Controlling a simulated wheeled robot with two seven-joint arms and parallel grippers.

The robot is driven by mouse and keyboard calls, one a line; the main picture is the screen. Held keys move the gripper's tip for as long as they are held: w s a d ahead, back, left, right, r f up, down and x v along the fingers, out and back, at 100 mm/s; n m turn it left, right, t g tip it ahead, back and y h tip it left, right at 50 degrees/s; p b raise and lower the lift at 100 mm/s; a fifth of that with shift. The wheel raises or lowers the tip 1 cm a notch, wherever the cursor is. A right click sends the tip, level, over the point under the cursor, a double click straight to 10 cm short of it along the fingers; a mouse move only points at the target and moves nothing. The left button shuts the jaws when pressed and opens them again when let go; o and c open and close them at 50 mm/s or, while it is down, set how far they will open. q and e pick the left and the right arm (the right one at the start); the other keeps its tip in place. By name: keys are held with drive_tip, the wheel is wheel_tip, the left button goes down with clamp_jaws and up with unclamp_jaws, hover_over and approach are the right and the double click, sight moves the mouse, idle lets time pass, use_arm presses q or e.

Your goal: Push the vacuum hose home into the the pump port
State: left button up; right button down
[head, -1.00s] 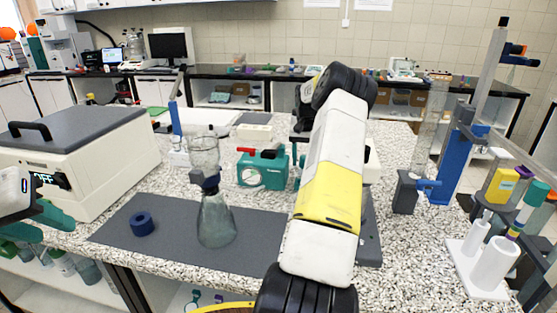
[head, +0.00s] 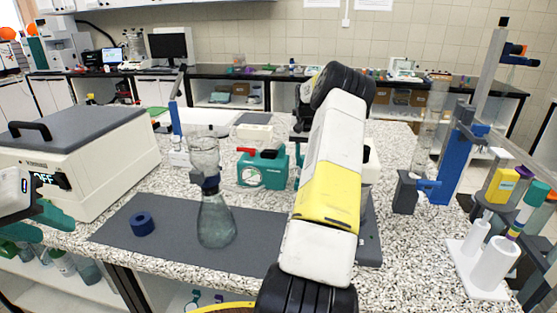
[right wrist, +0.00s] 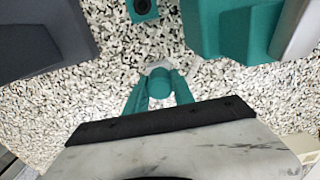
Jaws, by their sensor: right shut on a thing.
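The teal pump (head: 262,170), with a red knob and round gauge, stands behind the grey mat, left of my right arm. A teal body (right wrist: 232,30) at the upper right of the right wrist view looks like part of it. A small dark-teal block with a round hole (right wrist: 143,8) shows at the top edge there; I cannot tell if it is the port. My right gripper (right wrist: 160,84) is shut on a small piece, seemingly the hose end; the hose is barely visible. In the head view my arm hides this gripper. My left gripper (head: 50,216) is at the left edge, partly cut off.
A glass flask with a funnel (head: 215,215) and a blue ring (head: 142,224) stand on the grey mat (head: 180,250). A large white box device (head: 100,165) is at left. A blue stand (head: 450,155) and a white tube rack (head: 485,255) are at right.

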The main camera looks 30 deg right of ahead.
drive_tip(key=shift+r, duration=3)
drive_tip(key=shift+r, duration=0.15)
drive_tip(key=shift+r, duration=1.35)
drive_tip(key=shift+a, duration=0.1)
